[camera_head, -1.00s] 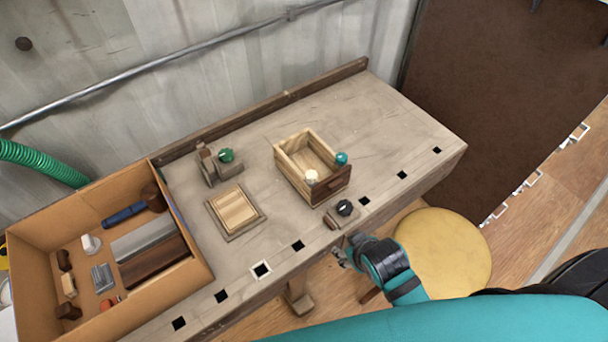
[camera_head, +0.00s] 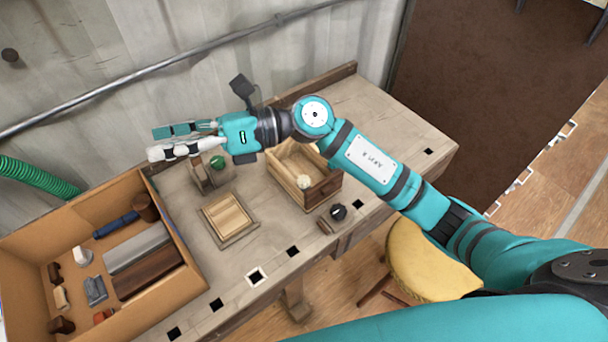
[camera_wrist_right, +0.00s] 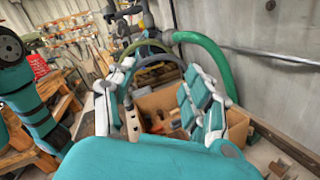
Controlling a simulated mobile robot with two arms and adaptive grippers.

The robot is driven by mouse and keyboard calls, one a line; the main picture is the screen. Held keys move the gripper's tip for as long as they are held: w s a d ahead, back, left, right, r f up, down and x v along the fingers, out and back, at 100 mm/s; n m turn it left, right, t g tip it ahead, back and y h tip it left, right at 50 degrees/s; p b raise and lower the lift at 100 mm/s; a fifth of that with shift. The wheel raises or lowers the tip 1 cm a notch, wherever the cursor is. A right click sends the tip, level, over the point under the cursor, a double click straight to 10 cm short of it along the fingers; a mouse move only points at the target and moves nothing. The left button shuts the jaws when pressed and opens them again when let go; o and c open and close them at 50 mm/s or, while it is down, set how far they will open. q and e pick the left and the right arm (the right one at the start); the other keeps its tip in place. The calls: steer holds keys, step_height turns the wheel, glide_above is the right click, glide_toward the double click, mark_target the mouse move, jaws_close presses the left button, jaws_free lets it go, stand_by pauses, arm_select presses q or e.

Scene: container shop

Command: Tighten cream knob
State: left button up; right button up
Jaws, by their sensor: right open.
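My right gripper (camera_head: 155,144) is open and empty, in the air above the left part of the bench, well left of the knob. Its fingers also show spread in the right wrist view (camera_wrist_right: 160,75), over the cardboard box. The knob does not show in the wrist view. My right arm covers the box's back right part. My left gripper is not in view.
A clamp with a green knob (camera_head: 217,162) stands below my right gripper. A square wooden frame (camera_head: 229,217), a dark knob (camera_head: 338,212) and a cardboard box (camera_head: 190,262) of tools are on the bench. A yellow stool (camera_head: 415,262) stands in front.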

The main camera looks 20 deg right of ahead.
step_height(320, 180, down, 4)
steer(key=n+g+h, duration=0.2)
steer(key=n+h, duration=0.2)
steer(key=n+t+h, duration=0.2)
steer(key=n+h, duration=0.1)
steer(key=h, duration=1.2)
glide_above(304, 179)
step_height(304, 179, down, 5)
step_height(304, 179, down, 18)
steer(key=p, duration=0.4)
steer(key=shift+r, duration=0.2)
jaws_close()
